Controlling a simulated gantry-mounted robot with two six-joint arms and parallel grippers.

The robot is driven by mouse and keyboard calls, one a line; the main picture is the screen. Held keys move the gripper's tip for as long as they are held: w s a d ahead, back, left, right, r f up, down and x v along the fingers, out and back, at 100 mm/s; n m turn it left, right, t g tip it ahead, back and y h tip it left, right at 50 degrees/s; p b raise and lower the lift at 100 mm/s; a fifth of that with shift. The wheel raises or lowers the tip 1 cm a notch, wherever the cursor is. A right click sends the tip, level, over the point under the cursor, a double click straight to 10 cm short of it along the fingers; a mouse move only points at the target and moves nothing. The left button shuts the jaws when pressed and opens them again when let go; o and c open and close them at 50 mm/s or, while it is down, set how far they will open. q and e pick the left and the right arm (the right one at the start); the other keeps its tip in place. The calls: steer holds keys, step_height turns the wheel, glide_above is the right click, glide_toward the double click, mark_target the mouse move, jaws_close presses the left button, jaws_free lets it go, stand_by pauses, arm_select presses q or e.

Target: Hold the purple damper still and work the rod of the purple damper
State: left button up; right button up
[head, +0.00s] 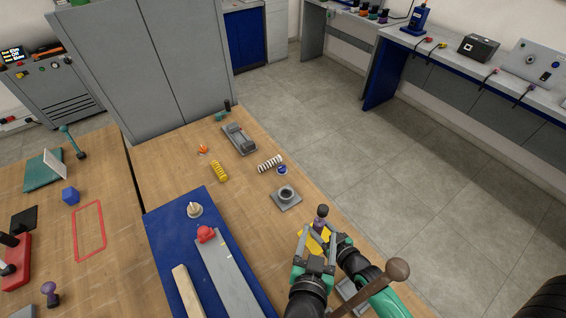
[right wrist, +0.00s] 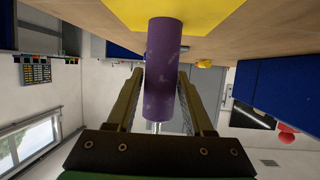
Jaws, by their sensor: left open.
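The purple damper (head: 321,212) stands upright at the right front edge of the table, by a yellow piece (head: 312,243). In the right wrist view the damper's purple body (right wrist: 163,65) runs between my right gripper's fingers (right wrist: 161,72), with a bit of silvery rod (right wrist: 157,127) below it. The fingers look wider apart than the body, with a slim gap at the left. In the head view, my left gripper (head: 318,240) is open close to the damper. My right gripper (head: 343,240) is just right of it, partly hidden.
A blue mat (head: 165,235) with a grey bar (head: 228,270) lies to the left. A grey block with a round socket (head: 286,196), a white spring (head: 270,163) and a yellow spring (head: 219,171) lie farther back.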

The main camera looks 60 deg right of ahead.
steer(key=o, duration=0.3)
steer(key=v, duration=1.2)
steer(key=shift+a, duration=0.1)
